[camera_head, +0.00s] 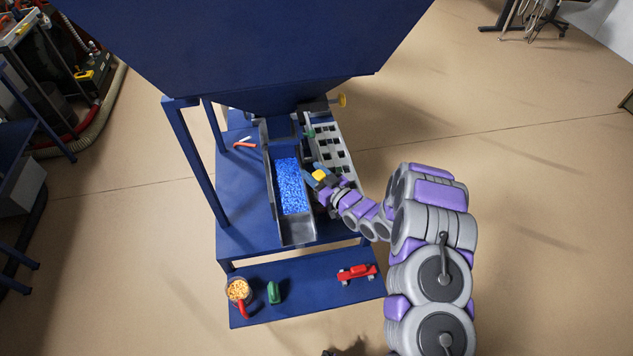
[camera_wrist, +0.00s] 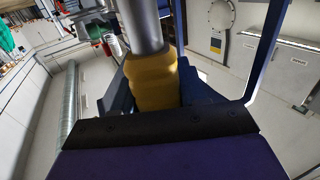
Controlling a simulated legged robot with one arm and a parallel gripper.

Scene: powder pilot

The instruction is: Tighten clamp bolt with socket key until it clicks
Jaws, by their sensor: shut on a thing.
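My gripper (camera_head: 320,177) is beside the metal trough (camera_head: 298,230), at the right of its blue granules. It is shut on the yellow handle of the socket key (camera_head: 321,175). In the wrist view the socket key (camera_wrist: 153,82) has a ribbed yellow grip between my gripper's dark blue fingers (camera_wrist: 155,95), and a thick grey metal shaft runs up out of the frame. The key's far end is outside the wrist view and too small to make out in the head view. I cannot pick out the clamp bolt in either view.
A large blue hopper (camera_head: 250,40) overhangs the blue stand (camera_head: 240,205). A grey block with square holes (camera_head: 333,150) is right of the trough. A lower shelf holds a cup of yellow pieces (camera_head: 238,290), a green object (camera_head: 274,292) and a red toy vehicle (camera_head: 357,273).

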